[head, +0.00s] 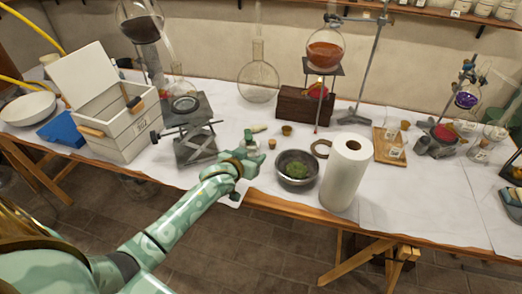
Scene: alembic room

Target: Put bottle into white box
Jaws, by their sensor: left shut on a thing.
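My left gripper (250,158) is over the front part of the table, shut on a small bottle (249,142). The bottle's upper part shows above the fingers; the gripper hides the rest of it, and I cannot tell whether it is off the table. The white box (127,137) stands at the left of the table, left of my gripper. Its white lid (84,72) is raised at the back, and a dark item shows at its right rim. My right gripper is not in view.
A lab jack (195,143) stands between the box and my gripper. A metal bowl (297,181) with green matter and a paper towel roll (345,172) stand to the right. A blue object (62,130) lies left of the box. Glass flasks stand behind.

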